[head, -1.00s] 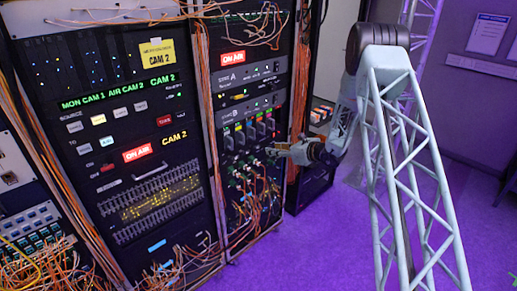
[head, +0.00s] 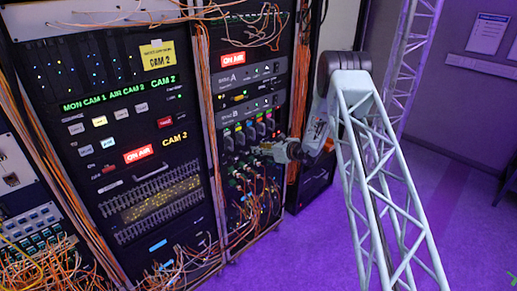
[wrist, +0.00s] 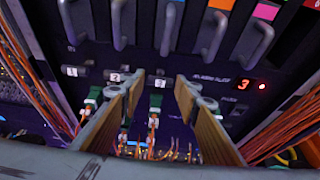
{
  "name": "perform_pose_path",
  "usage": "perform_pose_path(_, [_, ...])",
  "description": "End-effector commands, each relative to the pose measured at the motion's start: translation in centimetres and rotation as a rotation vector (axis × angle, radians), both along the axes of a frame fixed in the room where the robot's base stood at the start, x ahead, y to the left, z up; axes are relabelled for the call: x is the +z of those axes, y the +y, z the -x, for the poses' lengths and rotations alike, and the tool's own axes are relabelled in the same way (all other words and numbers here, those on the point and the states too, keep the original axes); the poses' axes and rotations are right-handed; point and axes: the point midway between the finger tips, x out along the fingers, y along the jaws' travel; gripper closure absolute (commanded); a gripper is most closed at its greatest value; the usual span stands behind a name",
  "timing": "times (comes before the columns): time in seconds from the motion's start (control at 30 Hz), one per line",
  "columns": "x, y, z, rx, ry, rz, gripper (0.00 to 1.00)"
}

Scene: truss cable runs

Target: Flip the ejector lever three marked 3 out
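In the wrist view, white labels 1 (wrist: 72,71), 2 (wrist: 114,77) and 3 (wrist: 159,83) run along a dark module row. Below label 3 a green-and-white lever-like part (wrist: 155,101) with a red band hangs between my fingers. Similar green parts (wrist: 92,97) are at the left. My gripper (wrist: 158,77) is open, its two tan fingers on either side of label 3, pointing at the panel. I see no clear contact with the part. In the head view my gripper (head: 268,149) is at the rack's lower right, its fingers too small to tell.
Grey module handles (wrist: 168,28) stand above the labels. Orange cable bundles (wrist: 290,130) flank the row on both sides. More patch cables (head: 255,200) hang below in the head view. Open purple floor lies right.

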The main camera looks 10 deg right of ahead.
Motion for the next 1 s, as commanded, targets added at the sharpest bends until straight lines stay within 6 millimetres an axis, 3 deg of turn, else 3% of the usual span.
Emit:
perform_pose_path(0.57, [-0.55, 0.66, -1.12, -0.001, 0.0, 0.0, 0.7])
perform_pose_path(0.77, [-0.54, 0.67, -1.1, -0.001, 0.0, 0.0, 0.86])
perform_pose_path(1.0, [-0.59, 0.66, -1.1, -0.001, -0.001, -0.002, 0.87])
